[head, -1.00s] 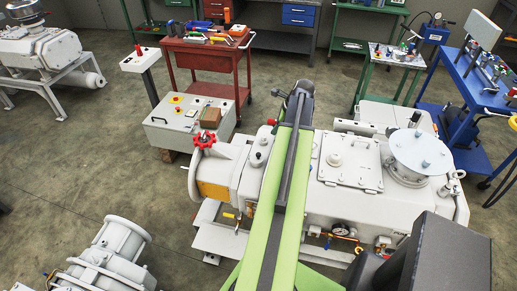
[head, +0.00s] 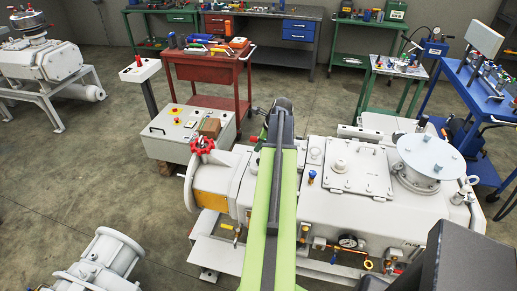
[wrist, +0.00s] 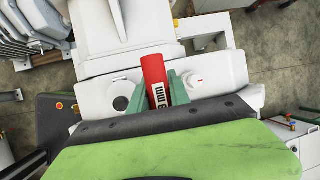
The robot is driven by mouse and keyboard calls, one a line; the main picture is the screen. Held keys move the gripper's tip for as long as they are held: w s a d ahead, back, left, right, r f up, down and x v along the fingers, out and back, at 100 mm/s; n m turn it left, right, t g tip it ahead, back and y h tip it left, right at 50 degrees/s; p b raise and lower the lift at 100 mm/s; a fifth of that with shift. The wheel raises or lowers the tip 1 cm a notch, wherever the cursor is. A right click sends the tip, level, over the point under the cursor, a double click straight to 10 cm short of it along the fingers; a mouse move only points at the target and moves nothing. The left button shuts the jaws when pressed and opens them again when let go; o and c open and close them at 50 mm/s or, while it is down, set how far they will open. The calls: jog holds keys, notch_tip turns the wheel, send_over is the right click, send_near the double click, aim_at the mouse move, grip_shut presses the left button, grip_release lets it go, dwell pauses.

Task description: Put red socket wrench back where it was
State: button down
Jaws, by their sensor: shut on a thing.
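The red socket wrench (wrist: 155,72), with a white label ending in "mm", is held between the two green fingers of my gripper (wrist: 160,90) in the wrist view. Its red end points away from my wrist, above a white machine housing. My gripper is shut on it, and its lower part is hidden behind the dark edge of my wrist. In the head view my green arm reaches out over the vacuum pump (head: 345,215).
A red tool cart (head: 205,61) with several tools on top stands beyond the pump. A red handwheel (head: 203,146) sticks up at the pump's left end.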

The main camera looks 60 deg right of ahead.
jog(key=shift+f, duration=0.2)
jog(key=c, duration=1.2)
grip_release()
jog(key=shift+r, duration=0.1)
jog(key=shift+r, duration=0.1)
jog(key=p+v, duration=1.1)
jog(key=v, duration=0.1)
